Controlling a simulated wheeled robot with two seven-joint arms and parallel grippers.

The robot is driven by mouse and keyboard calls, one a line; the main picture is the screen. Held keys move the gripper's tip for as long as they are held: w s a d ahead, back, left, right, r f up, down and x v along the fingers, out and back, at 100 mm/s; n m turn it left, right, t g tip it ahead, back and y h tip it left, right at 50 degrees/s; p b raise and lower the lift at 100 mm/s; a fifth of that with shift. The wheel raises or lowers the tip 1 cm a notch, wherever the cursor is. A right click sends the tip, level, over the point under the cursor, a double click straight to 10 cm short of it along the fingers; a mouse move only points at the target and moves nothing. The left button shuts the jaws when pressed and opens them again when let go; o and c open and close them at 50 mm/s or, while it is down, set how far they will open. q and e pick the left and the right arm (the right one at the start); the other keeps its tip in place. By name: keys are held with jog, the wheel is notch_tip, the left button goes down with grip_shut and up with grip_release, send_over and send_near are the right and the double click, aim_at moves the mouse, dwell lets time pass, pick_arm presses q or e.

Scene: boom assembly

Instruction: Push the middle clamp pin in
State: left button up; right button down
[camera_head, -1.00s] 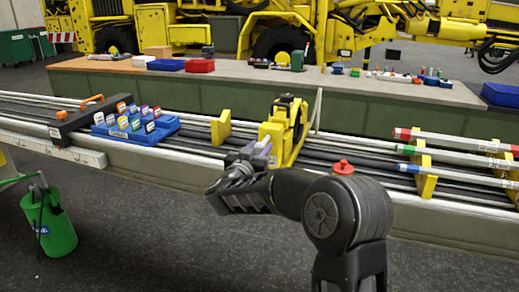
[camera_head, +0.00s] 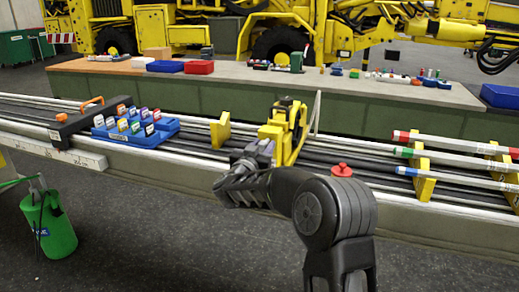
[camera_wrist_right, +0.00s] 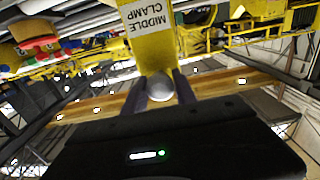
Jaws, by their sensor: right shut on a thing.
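The yellow middle clamp (camera_head: 287,130) stands on the long rails near the centre of the head view. In the right wrist view its yellow plate (camera_wrist_right: 148,32) carries the label "MIDDLE CLAMP", upside down. The clamp pin (camera_wrist_right: 160,87) shows there as a round silver head at the plate's edge, between the dark fingers. My right gripper (camera_head: 266,150) is at the clamp's near side, shut on the pin; its fingers also show in the right wrist view (camera_wrist_right: 160,92). How deep the pin sits is hidden. My left gripper is not in view.
A blue tray (camera_head: 150,141) with coloured tags and a black toolbox (camera_head: 75,130) sit left on the rails. A yellow bracket (camera_head: 220,130) stands left of the clamp. Colour-tipped tubes (camera_head: 460,143) lie on yellow supports at right. A long bench (camera_head: 240,76) stands behind.

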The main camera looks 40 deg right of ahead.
jog(key=shift+w+d, duration=0.25)
jog(key=shift+d, duration=0.15)
jog(key=shift+r, duration=0.15)
jog(key=c, duration=1)
grip_release()
jog(key=shift+f, duration=0.2)
jog(key=b+v, duration=0.1)
jog(key=v, duration=0.6)
jog(key=shift+s+a+r, duration=0.1)
jog(key=shift+s+a, duration=0.1)
jog(key=shift+a, duration=0.15)
